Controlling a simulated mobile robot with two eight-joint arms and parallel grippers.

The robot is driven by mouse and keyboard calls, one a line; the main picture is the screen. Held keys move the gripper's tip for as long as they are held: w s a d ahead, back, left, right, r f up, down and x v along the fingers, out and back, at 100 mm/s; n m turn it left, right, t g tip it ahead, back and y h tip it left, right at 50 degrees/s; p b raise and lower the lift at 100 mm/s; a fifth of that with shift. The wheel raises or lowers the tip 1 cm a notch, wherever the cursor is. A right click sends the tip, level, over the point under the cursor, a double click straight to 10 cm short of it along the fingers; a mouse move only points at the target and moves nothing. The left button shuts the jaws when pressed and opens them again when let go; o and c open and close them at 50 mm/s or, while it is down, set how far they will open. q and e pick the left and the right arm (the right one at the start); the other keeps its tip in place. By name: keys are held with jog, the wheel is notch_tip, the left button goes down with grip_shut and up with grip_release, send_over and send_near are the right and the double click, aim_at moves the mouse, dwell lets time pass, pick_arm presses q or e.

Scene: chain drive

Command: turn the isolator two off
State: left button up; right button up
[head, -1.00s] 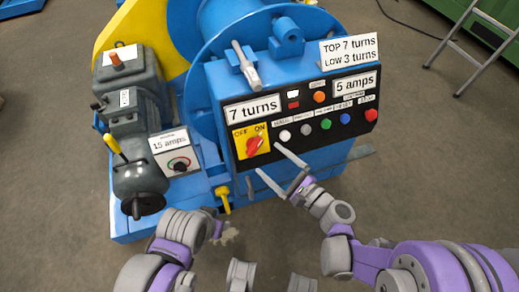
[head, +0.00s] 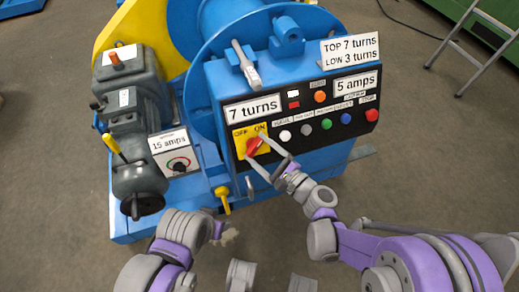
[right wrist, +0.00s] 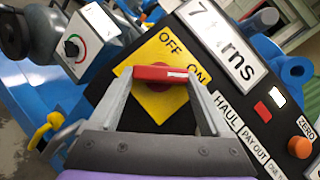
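The isolator switch is a red rotary handle (head: 253,147) on a yellow plate (head: 239,141) marked OFF and ON, on the black control panel. In the right wrist view the red handle (right wrist: 160,73) lies crosswise, the end with the white mark towards ON. My right gripper (head: 256,146) has its fingers spread, one at each end of the handle; it also shows in the right wrist view (right wrist: 158,85). I cannot tell whether the fingertips touch the handle.
Several coloured buttons, such as the white one (head: 285,136) and the red one (head: 372,114), sit right of the isolator. A yellow lever (head: 222,195) stands below it. A knob box (head: 175,153) labelled 15 amps is to the left. A ladder (head: 478,45) stands at the upper right.

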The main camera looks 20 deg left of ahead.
jog(key=c, duration=0.3)
jog(key=shift+n, duration=0.3)
jog(key=n+g, duration=0.1)
jog(key=n+g+p, duration=0.2)
jog(key=n, duration=0.1)
jog(key=shift+w+d+r, duration=0.1)
jog(key=shift+w+r, duration=0.05)
jog(key=shift+r, duration=0.15)
jog(key=n+g+h+p, duration=0.1)
jog(key=n+p, duration=0.1)
jog(key=n, duration=0.1)
jog(key=n+g+h+p, duration=0.1)
jog(key=n+h, duration=0.1)
jog(key=n, duration=0.1)
jog(key=r+n+g+h+p, duration=0.1)
jog(key=n+p, duration=0.1)
jog(key=n, duration=0.1)
jog(key=shift+w+a+g+h+p, duration=0.15)
jog(key=shift+a+g+h+p, duration=0.05)
jog(key=shift+g+h+p, duration=0.1)
jog(key=shift+a+r+n+h+p, duration=0.15)
jog(key=shift+n+h+p, duration=0.9)
jog(key=shift+n, duration=0.75)
jog(key=shift+h, duration=0.25)
